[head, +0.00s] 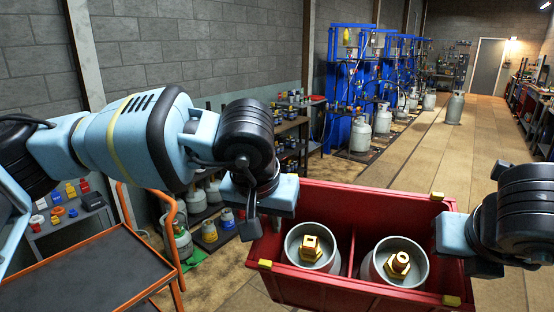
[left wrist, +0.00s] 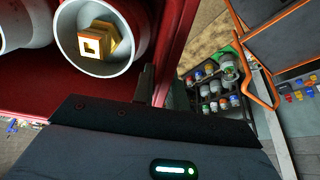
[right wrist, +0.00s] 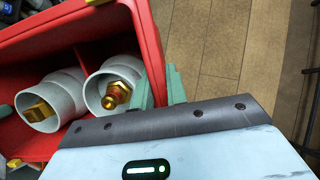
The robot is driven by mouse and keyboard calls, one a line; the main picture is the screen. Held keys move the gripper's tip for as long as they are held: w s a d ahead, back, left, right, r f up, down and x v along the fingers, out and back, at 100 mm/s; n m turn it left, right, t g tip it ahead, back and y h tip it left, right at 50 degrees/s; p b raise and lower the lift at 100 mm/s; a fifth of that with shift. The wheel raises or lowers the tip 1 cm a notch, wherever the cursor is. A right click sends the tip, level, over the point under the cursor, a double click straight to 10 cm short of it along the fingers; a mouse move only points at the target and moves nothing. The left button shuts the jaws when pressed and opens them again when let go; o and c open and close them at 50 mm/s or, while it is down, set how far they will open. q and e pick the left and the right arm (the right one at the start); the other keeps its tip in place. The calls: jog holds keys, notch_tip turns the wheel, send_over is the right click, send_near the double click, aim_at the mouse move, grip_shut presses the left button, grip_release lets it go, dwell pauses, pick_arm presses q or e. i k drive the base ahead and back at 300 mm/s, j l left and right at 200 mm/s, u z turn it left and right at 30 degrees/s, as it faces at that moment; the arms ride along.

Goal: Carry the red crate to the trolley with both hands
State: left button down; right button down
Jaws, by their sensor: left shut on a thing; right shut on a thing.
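The red crate (head: 330,290) is in front of me in the head view, with two grey cylinders with brass valves, a left one (head: 312,262) and a right one (head: 375,268), standing in it on either side of a divider. My left gripper (head: 250,224) is shut on the crate's left wall; that wall also shows in the left wrist view (left wrist: 175,45). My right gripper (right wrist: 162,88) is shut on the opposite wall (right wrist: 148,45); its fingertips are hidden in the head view. The trolley (head: 85,268), with an orange frame and dark top, stands at the left, apart from the crate.
A dark shelf with cans and cylinders (head: 210,230) stands behind, between trolley and crate. A grey rack with small coloured items (head: 65,215) is at the far left. Blue filling stands (head: 350,90) line the back.

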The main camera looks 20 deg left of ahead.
aim_at(67, 293)
jog(key=i+j+u, duration=0.2)
jog(key=j+u, duration=0.25)
jog(key=i+j+u, duration=0.3)
jog(key=u, duration=0.15)
jog(key=i+j+u, duration=0.3)
jog(key=u, duration=0.2)
jog(key=i+j+u, duration=0.15)
jog(key=i+u, duration=0.55)
jog(key=u, duration=0.2)
